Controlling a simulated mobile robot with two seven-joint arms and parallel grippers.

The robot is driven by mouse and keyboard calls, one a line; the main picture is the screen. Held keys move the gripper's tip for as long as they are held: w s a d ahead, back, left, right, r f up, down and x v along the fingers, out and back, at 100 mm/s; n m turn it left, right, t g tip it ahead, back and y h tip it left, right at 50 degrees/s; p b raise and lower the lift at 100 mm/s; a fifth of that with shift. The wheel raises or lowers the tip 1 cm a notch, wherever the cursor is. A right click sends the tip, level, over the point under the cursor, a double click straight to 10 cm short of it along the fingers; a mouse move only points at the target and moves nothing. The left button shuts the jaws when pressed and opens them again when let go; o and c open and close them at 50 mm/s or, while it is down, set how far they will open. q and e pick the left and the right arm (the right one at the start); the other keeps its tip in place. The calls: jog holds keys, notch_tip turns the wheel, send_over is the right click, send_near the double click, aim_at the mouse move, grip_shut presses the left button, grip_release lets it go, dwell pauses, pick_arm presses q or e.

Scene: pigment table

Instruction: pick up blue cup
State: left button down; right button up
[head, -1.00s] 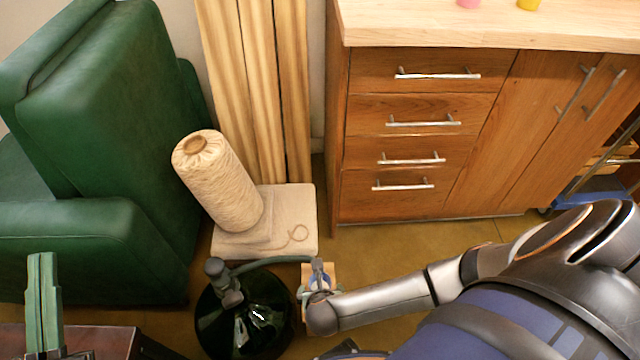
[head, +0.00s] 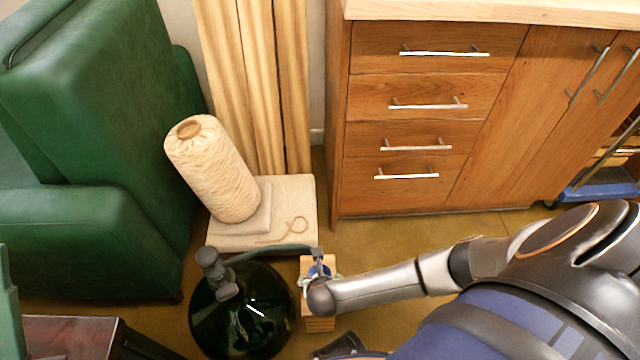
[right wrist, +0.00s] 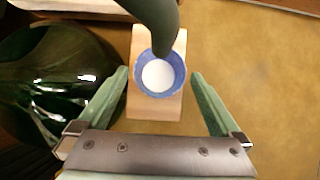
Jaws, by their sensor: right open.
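The blue cup (right wrist: 160,78), pale inside, stands on a light wooden block (right wrist: 145,108) in the right wrist view. Its top end is partly covered by a dark green spout (right wrist: 155,18) hanging over it. My right gripper (right wrist: 159,75) is open, with one green finger on each side of the cup, apart from it. In the head view the blue cup (head: 318,270) shows small on the block (head: 319,323), partly hidden by my right arm. A green upright piece (head: 8,310) at the lower left edge looks like my left gripper, mostly cut off.
A large dark green glass bottle (head: 235,318) stands just left of the block; its hose reaches over the cup. A cone of twine (head: 212,170) stands behind on a pale slab (head: 295,205). A green armchair (head: 90,230) is at left and a drawer cabinet (head: 410,125) behind.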

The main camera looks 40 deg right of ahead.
jog(key=shift+w+d+f, duration=0.2)
jog(key=shift+w+f, duration=0.15)
jog(key=shift+f, duration=0.25)
jog(key=shift+r, duration=0.1)
jog(key=shift+c, duration=0.2)
jog(key=c, duration=1.4)
jog(key=shift+r, duration=0.1)
